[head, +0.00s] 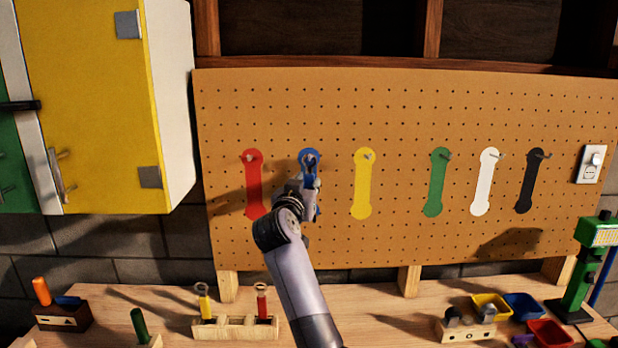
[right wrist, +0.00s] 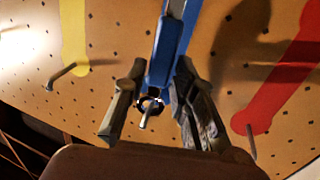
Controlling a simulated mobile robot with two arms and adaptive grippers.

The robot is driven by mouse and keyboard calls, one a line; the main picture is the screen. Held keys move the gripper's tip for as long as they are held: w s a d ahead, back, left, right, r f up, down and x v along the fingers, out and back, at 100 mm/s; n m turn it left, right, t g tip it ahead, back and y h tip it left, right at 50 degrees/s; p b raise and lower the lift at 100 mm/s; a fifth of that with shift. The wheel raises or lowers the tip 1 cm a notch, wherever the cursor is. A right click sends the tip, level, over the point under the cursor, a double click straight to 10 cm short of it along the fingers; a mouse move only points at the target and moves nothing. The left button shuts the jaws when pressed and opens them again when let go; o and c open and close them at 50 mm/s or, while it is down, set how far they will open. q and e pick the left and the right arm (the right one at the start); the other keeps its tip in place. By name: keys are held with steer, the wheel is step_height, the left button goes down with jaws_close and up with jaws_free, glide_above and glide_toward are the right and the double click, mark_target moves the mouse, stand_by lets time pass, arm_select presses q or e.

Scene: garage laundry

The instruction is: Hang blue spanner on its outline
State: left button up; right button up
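The blue spanner (right wrist: 160,70) is upright at the pegboard, in front of the blue outline (head: 308,157), second from the left. In the right wrist view, which is turned over, its ring end is at a metal peg (right wrist: 146,120), which appears to pass through the ring. My right gripper (head: 306,182) is at the spanner's upper part, with its fingers close in on both sides; it also shows in the right wrist view (right wrist: 161,75), and it looks shut on the spanner. The gripper and arm hide much of the outline in the head view. My left gripper is not in view.
The red outline (head: 253,185) and yellow outline (head: 363,185), each with a peg, flank the blue one. A yellow cabinet (head: 90,100) juts out at the left. Wooden holders (head: 236,327) and small bins (head: 491,306) stand on the bench below.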

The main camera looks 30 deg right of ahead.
steer(key=shift+x, duration=1.3)
steer(key=shift+c, duration=0.2)
jaws_close()
steer(key=shift+o, duration=2.2)
jaws_free()
steer(key=shift+s, duration=0.1)
